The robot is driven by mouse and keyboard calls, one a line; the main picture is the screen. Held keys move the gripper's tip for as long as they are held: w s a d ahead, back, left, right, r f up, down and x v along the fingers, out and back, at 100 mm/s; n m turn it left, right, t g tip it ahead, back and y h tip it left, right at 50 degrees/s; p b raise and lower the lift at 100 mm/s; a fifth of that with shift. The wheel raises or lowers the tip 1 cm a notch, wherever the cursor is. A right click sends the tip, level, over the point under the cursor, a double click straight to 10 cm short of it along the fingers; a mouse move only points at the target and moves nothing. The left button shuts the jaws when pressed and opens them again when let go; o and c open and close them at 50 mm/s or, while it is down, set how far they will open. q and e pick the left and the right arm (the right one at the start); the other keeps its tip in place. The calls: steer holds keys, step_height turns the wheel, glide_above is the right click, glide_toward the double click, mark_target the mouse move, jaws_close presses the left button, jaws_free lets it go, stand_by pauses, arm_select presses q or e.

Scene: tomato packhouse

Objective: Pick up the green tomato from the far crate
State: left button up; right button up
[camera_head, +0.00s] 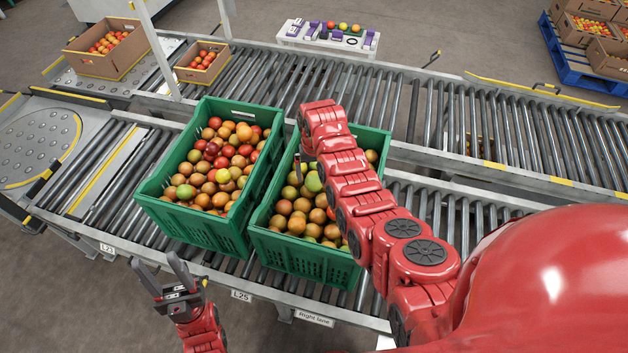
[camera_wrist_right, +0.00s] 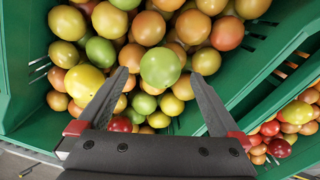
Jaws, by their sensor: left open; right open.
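Two green crates filled with mixed tomatoes stand side by side on the roller conveyor, a left crate (camera_head: 205,228) and a right crate (camera_head: 300,262). A green tomato (camera_head: 313,182) lies on top of the pile in the right crate. In the right wrist view a large light-green tomato (camera_wrist_right: 160,66) shows between the fingertips of my open right gripper (camera_wrist_right: 159,74); I cannot tell whether they touch it. In the head view my right arm hides part of the right crate and most of that gripper. My left gripper (camera_head: 156,262) is open and empty, in front of the left crate.
Another green tomato (camera_head: 186,192) lies in the left crate. Cardboard boxes of tomatoes (camera_head: 108,50) (camera_head: 203,62) stand at the back left. A white tray (camera_head: 330,38) with purple items stands behind the far conveyor. Crate walls surround the piles. Rollers right of my arm are clear.

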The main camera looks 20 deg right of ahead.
mark_target(314, 178)
steer(key=shift+f+p, duration=0.35)
steer(key=shift+f, duration=1.4)
steer(key=c, duration=0.9)
